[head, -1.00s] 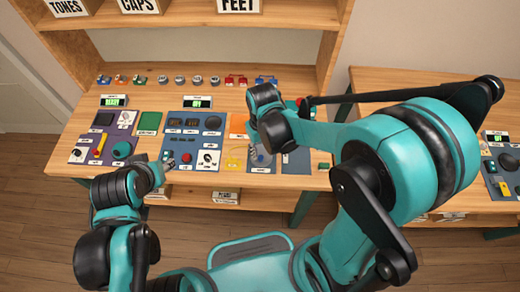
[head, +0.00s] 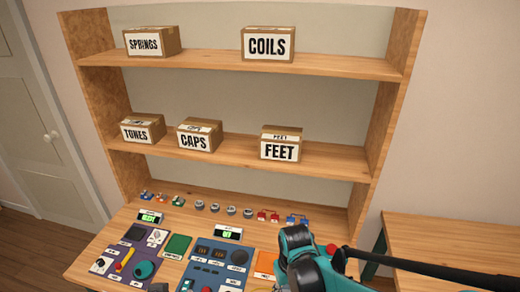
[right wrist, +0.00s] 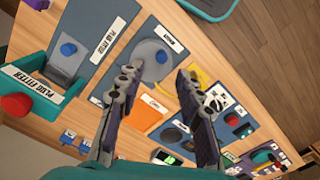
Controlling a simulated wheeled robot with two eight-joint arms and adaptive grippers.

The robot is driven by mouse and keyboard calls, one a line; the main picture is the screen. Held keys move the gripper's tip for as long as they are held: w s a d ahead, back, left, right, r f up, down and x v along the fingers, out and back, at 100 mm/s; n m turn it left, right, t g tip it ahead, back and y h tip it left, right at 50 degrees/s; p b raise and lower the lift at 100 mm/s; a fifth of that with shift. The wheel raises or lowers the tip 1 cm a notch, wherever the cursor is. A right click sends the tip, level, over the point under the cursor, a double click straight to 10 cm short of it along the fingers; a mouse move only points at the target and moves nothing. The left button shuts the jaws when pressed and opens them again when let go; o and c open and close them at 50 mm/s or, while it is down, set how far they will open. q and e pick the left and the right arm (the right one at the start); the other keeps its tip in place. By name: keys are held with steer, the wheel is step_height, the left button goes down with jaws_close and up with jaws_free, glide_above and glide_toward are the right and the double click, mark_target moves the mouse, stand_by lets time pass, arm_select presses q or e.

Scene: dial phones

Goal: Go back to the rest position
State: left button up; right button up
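My right gripper (right wrist: 160,84) is open and empty in the right wrist view, its two dark fingers spread above the panels on the workbench. A grey round part with a blue knob (right wrist: 161,56) lies beyond the left finger. In the head view my right arm (head: 303,262) reaches over the bench at the lower middle, and its fingers are hidden. A small dark piece at the bottom edge (head: 158,287) seems to be the tip of my left arm; its fingers cannot be made out. The purple panel (head: 112,252) and the blue panel (head: 215,268) lie on the bench.
Shelves above the bench hold labelled boxes, among them SPRINGS (head: 152,41), COILS (head: 267,43) and FEET (head: 280,143). Small coloured parts (head: 268,216) line the bench's back. A second wooden table (head: 440,235) stands at right. A teal plug fitter holder (right wrist: 30,90) shows in the wrist view.

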steer(key=shift+d+r, duration=0.15)
steer(key=shift+r, duration=0.1)
steer(key=s+d+r+m+t+b, duration=0.2)
steer(key=s+d+r+t+b, duration=0.2)
steer(key=s+d+r+t, duration=0.1)
steer(key=shift+s+d+r+m+t, duration=0.25)
steer(key=shift+d+r+m+t, duration=0.15)
steer(key=shift+d+r+t, duration=0.5)
steer(key=shift+a, duration=0.15)
